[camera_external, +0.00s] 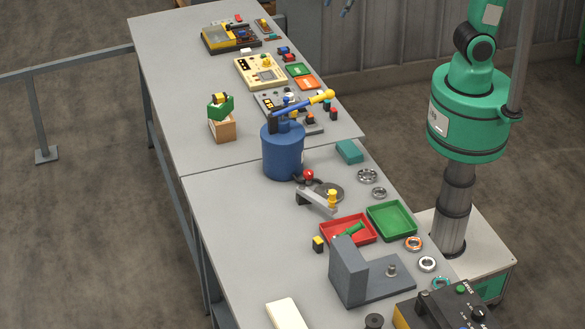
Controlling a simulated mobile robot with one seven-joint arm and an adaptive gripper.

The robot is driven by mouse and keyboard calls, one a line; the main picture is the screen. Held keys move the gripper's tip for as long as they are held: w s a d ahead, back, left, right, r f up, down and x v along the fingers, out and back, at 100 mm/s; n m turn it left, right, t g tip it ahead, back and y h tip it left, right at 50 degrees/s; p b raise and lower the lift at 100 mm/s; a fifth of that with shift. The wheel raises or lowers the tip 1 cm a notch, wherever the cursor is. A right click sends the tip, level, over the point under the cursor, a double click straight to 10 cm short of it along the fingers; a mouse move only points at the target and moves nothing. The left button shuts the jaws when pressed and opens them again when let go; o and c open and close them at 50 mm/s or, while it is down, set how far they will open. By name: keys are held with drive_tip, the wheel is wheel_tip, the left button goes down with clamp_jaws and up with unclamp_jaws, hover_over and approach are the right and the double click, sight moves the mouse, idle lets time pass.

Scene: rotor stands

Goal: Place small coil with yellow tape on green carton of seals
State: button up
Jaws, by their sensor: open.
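A small black block-like piece with a yellow top (318,243), which looks like the small coil with yellow tape, stands on the near table left of the red tray. A similar yellow-and-dark piece (220,98) sits in a green holder on a wooden block on the far table. A plain teal-green box (349,151), which looks like the carton of seals, lies at the near table's far end; its top is bare.
A blue canister (283,152) with a blue-yellow lever stands left of the teal box. Red (331,238) and green (372,226) trays, a grey angled bracket (346,281) and metal rings lie nearby. The near table's left side is mostly clear.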

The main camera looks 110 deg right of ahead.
drive_tip(key=s+a+f, duration=0.1)
drive_tip(key=s+a, duration=0.3)
drive_tip(key=s, duration=0.6)
drive_tip(key=s+a+f+n+t, duration=0.1)
drive_tip(key=s+a+f, duration=0.1)
drive_tip(key=s, duration=0.9)
drive_tip(key=shift+a+f+n+y, duration=0.3)
drive_tip(key=shift+a, duration=0.55)
wheel_tip(320, 180, down, 18)
drive_tip(key=b, duration=1.7)
drive_tip(key=shift+r+b, duration=0.25)
drive_tip(key=shift+b, duration=0.05)
